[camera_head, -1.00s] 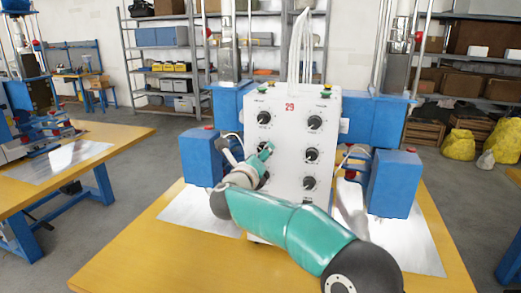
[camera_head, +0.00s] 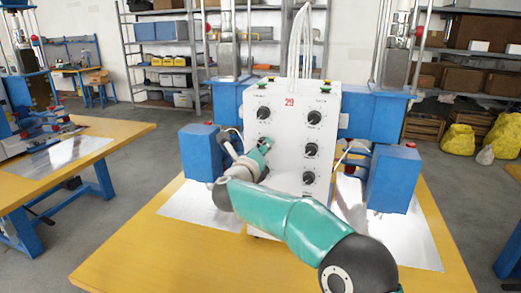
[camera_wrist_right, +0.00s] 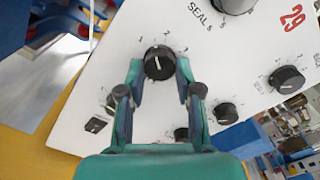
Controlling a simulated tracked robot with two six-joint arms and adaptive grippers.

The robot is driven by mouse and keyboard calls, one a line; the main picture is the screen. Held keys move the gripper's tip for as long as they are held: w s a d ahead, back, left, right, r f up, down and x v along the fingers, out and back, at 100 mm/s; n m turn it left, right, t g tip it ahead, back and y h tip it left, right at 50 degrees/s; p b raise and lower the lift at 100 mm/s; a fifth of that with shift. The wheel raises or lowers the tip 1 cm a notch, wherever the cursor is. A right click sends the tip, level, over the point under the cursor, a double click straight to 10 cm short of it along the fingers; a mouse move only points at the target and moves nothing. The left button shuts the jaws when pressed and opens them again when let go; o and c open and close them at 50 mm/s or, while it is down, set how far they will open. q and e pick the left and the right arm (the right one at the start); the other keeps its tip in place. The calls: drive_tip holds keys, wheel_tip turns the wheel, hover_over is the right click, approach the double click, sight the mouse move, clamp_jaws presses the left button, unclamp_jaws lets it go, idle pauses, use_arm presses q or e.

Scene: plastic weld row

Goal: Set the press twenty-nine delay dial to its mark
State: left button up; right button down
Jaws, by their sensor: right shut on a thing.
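The white control panel (camera_head: 289,165) of press 29 stands upright on the yellow table, with black dials in two columns. My right gripper (camera_head: 264,146) is at the middle dial of the left column, which it largely covers in the head view. In the right wrist view, the fingers (camera_wrist_right: 160,70) are shut on this black dial (camera_wrist_right: 158,60), one fingertip on each side. A white pointer line shows on the dial's face, and small numbers 1, 2 and 3 ring it. I cannot make out the dial's label or a target mark. My left gripper is out of view.
Other dials sit close by, one (camera_wrist_right: 226,113) beside the fingers in the right wrist view. A small switch (camera_wrist_right: 97,125) is at lower left there. Blue boxes (camera_head: 393,179) flank the panel. Bare yellow tabletop (camera_head: 150,235) lies in front at left.

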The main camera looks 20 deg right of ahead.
drive_tip(key=shift+a+n, duration=0.1)
drive_tip(key=shift+n, duration=0.3)
drive_tip(key=shift+n+p, duration=4)
drive_tip(key=shift+n, duration=3.7)
drive_tip(key=c, duration=0.8)
unclamp_jaws()
drive_tip(key=shift+w, duration=0.15)
